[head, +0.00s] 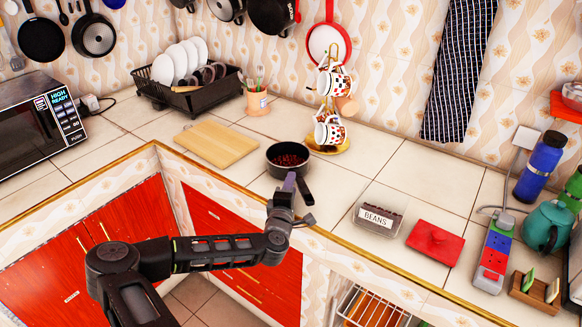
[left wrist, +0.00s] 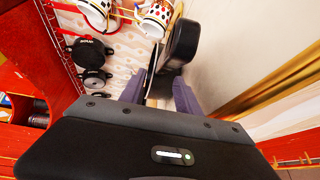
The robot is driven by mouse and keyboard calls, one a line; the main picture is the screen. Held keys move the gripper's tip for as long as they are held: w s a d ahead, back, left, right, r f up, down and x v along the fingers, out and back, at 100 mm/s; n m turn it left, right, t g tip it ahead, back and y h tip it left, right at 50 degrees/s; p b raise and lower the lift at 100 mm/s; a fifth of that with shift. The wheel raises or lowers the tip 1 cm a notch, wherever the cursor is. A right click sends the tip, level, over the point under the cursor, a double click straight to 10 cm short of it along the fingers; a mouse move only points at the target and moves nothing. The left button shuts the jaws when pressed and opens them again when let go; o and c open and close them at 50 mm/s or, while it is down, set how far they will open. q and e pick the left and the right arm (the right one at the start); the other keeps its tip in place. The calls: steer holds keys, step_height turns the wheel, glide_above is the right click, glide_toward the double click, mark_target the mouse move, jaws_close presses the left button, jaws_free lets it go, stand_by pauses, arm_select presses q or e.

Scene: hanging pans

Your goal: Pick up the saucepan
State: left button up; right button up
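The saucepan (head: 271,165) is small and dark, with dark red beans inside, and sits on the tiled counter near its front edge. My left gripper (head: 296,188) is at the near side of the pan, where the handle would be; the gripper hides most of that part. In the left wrist view the dark pan (left wrist: 182,40) lies just beyond the fingers. The two purple-grey fingers (left wrist: 158,92) are apart, with the thin dark handle (left wrist: 151,72) seeming to lie in the gap, nearer the left finger. Contact cannot be told. My right gripper is not in view.
A wooden board (head: 215,143) lies left of the pan. A mug stand (head: 328,145) with patterned mugs stands close behind it. A clear beans container (head: 379,214) and a red lid (head: 435,241) are to the right. A dish rack (head: 190,98) stands at the back left.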

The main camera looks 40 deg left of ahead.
arm_select(q)
steer(key=x, duration=0.2)
steer(key=shift+w+a, duration=0.15)
steer(key=shift+w, duration=0.15)
steer(key=shift+c, duration=0.2)
jaws_close()
stand_by(0.3)
stand_by(1.1)
